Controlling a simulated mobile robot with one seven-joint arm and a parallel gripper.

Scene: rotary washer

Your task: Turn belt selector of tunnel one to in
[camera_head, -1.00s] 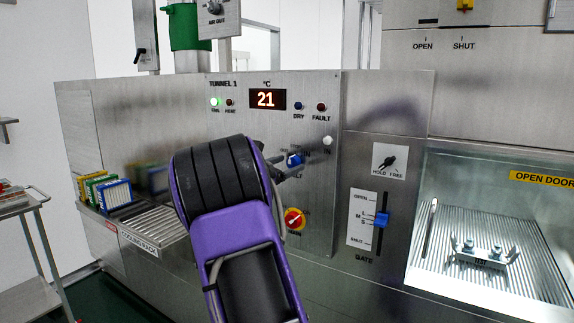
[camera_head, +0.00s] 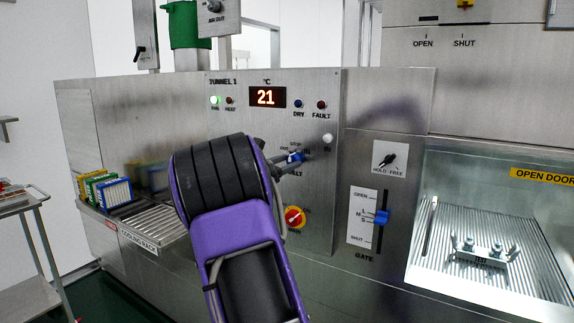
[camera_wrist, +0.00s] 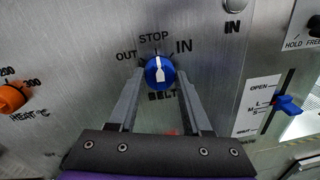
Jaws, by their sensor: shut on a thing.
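The belt selector is a blue round knob with a white pointer (camera_wrist: 159,70). In the wrist view its pointer stands nearly upright, toward the STOP mark, with OUT to its left and IN to its right. In the head view the selector (camera_head: 296,157) shows on the tunnel one panel beside my fingers. My gripper (camera_wrist: 160,77) has one finger on each side of the knob and is shut on it. It also shows in the head view (camera_head: 290,163), where my purple and black wrist hides part of the panel.
A white button (camera_head: 327,138) is to the right. The blue gate slider (camera_head: 382,217) and hold/free switch (camera_head: 388,160) lie further right.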

